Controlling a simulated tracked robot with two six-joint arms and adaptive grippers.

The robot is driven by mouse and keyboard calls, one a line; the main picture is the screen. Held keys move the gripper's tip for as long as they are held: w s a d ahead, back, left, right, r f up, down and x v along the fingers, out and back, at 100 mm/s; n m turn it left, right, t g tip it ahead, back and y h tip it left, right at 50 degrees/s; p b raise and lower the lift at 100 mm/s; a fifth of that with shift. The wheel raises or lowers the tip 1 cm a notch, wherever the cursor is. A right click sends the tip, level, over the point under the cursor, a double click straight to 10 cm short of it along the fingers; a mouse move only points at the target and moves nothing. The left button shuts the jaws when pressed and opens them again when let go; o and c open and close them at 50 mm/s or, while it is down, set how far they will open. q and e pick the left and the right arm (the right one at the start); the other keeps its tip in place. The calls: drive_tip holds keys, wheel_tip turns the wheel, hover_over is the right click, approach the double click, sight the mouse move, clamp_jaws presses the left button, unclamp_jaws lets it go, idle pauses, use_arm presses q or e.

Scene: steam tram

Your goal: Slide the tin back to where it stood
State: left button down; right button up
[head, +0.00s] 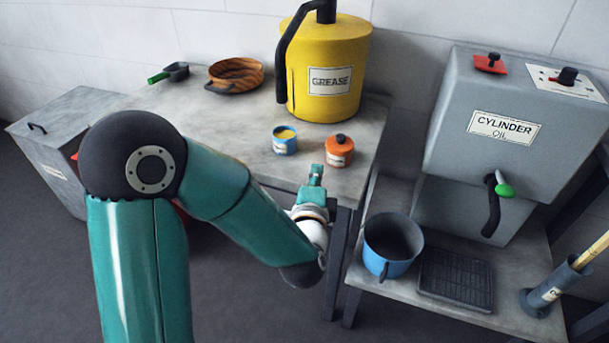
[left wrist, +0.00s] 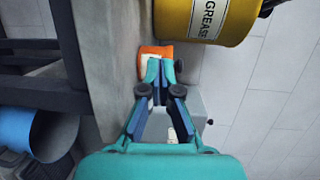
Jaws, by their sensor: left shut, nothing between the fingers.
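An orange tin (head: 339,151) with a dark knob on its lid stands upright on the grey table near its front right corner. My left gripper (head: 314,173) is shut and empty at the table's front edge, just in front of the orange tin. In the left wrist view the shut fingertips (left wrist: 160,68) are at or very near the orange tin (left wrist: 156,49) and partly hide it. I cannot tell if they touch. My right gripper is out of view.
A large yellow grease can (head: 327,70) stands behind the tins. A wooden bowl (head: 236,74) and a small scoop (head: 175,72) lie at the back left. The grey table (head: 215,115) is clear left of the tins. A lower bench at right holds a blue pot (head: 391,246).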

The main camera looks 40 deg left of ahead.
sight(285, 140)
use_arm(q)
drive_tip(key=shift+w+a+t+y+b, duration=0.15)
drive_tip(key=shift+a+t+y+b, duration=0.3)
drive_tip(key=shift+b, duration=0.75)
drive_tip(key=x, duration=0.9)
drive_tip(key=shift+a+f+b, duration=0.1)
drive_tip(key=shift+f+b, duration=0.1)
drive_tip(key=shift+b, duration=0.1)
drive_tip(key=shift+s+a, duration=0.25)
drive_tip(key=shift+a, duration=0.35)
drive_tip(key=shift+s+a, duration=0.25)
drive_tip(key=shift+a, duration=0.35)
drive_tip(key=shift+s+a, duration=0.1)
drive_tip(key=shift+a, duration=0.4)
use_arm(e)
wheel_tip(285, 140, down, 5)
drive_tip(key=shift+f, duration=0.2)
